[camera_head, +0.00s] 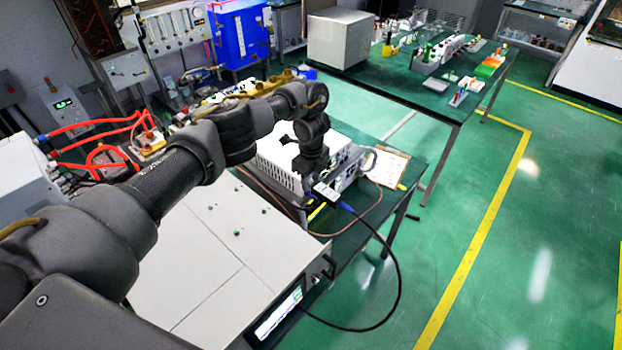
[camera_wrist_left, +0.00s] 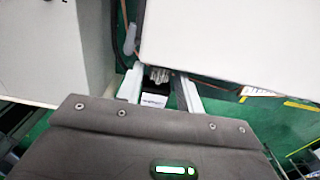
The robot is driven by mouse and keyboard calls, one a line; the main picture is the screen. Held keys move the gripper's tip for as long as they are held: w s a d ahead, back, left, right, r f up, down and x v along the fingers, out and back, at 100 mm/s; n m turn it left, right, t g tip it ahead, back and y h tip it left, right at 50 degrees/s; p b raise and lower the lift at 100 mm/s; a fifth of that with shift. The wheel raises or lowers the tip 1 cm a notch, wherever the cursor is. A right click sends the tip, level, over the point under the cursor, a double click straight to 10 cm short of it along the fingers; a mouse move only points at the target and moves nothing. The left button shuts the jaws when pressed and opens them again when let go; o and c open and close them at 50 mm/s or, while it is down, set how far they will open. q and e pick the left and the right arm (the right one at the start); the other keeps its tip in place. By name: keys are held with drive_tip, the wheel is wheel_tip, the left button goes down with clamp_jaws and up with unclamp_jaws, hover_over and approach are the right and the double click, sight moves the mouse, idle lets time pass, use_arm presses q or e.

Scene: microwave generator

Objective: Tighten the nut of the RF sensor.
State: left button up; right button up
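The RF sensor (camera_head: 326,191) is a small white-and-dark block with a blue end and a black cable. It sits at the front of the white instrument in the middle of the head view. In the left wrist view its white label (camera_wrist_left: 153,101) and its ridged silver nut (camera_wrist_left: 159,74) show between my fingers. My left gripper (camera_head: 312,184) reaches down to the sensor. In the wrist view the left gripper (camera_wrist_left: 160,86) is open, with one finger on each side of the nut and sensor and a visible gap on the right. Contact on the left is unclear. My right gripper is out of view.
The white instrument (camera_head: 345,153) stands close behind the sensor. A large white cabinet (camera_head: 215,255) with a lit screen is nearer. The black cable (camera_head: 396,290) loops over the table edge. A clipboard (camera_head: 388,167) lies behind. Floor to the right is clear.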

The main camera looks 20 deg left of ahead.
sight(311, 181)
use_arm(q)
drive_tip(key=shift+o, duration=0.7)
drive_tip(key=shift+r, duration=0.35)
wheel_tip(311, 181, up, 3)
drive_tip(key=shift+w+p, duration=0.1)
drive_tip(key=shift+p, duration=0.85)
wheel_tip(311, 181, up, 7)
